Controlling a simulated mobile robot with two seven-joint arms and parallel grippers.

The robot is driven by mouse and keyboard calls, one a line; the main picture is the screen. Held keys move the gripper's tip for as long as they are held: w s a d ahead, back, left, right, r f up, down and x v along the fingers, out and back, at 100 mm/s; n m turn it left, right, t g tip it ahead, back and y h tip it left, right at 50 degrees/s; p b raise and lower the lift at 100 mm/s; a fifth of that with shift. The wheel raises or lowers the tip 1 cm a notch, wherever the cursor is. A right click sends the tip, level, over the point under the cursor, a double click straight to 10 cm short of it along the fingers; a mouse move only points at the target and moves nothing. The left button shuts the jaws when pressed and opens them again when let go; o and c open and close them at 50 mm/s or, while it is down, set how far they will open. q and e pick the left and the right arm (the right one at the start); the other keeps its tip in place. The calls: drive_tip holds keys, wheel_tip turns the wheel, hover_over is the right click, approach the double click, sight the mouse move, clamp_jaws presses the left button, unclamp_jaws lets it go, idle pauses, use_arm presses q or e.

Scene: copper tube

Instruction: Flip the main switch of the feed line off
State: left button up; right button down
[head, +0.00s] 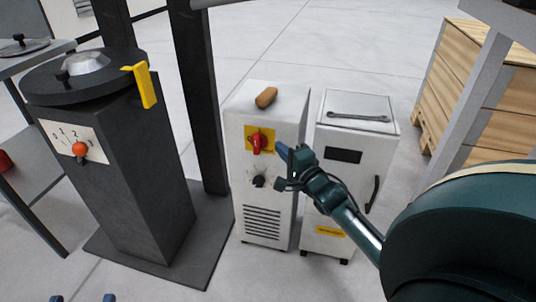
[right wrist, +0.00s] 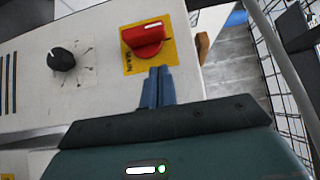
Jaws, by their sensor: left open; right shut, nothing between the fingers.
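The main switch is a red rotary handle (head: 256,143) on a yellow plate, high on the front of a white cabinet (head: 264,190). It also shows in the right wrist view (right wrist: 147,39), where the plate reads MAIN. The handle stands upright on the cabinet, across the lettering. My right gripper (head: 283,151) is shut and empty, just right of the switch in the head view. Its blue fingertips (right wrist: 158,73) overlap the plate's edge in the right wrist view; I cannot tell whether they touch. My left gripper (head: 83,298) is open, only its tips showing at the bottom edge.
A black knob (head: 258,181) sits below the switch. A brown object (head: 266,97) lies on the cabinet. A second white unit (head: 352,145) bearing a wrench stands close right. A dark pedestal (head: 140,170) stands left, wooden crates (head: 480,90) right.

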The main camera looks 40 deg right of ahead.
sight(260, 139)
drive_tip(key=shift+w+a+f+b, duration=0.1)
drive_tip(key=shift+w+a+b, duration=0.35)
drive_tip(key=shift+w+a, duration=0.8)
drive_tip(key=shift+w, duration=0.15)
use_arm(q)
drive_tip(key=shift+d+r+h, duration=0.15)
drive_tip(key=shift+r+h, duration=0.15)
drive_tip(key=shift+r, duration=0.15)
use_arm(e)
drive_tip(key=shift+r+p, duration=0.35)
drive_tip(key=shift+p, duration=0.2)
drive_tip(key=shift+a+n+p, duration=0.1)
drive_tip(key=shift+n+p, duration=0.2)
drive_tip(key=shift+p, duration=0.05)
use_arm(q)
drive_tip(key=shift+p, duration=0.35)
use_arm(e)
drive_tip(key=shift+w+g, duration=0.1)
drive_tip(key=shift+g, duration=0.2)
use_arm(q)
drive_tip(key=shift+a, duration=0.2)
drive_tip(key=shift+a+m+p, duration=0.1)
drive_tip(key=shift+m+p, duration=0.2)
drive_tip(key=shift+p, duration=0.05)
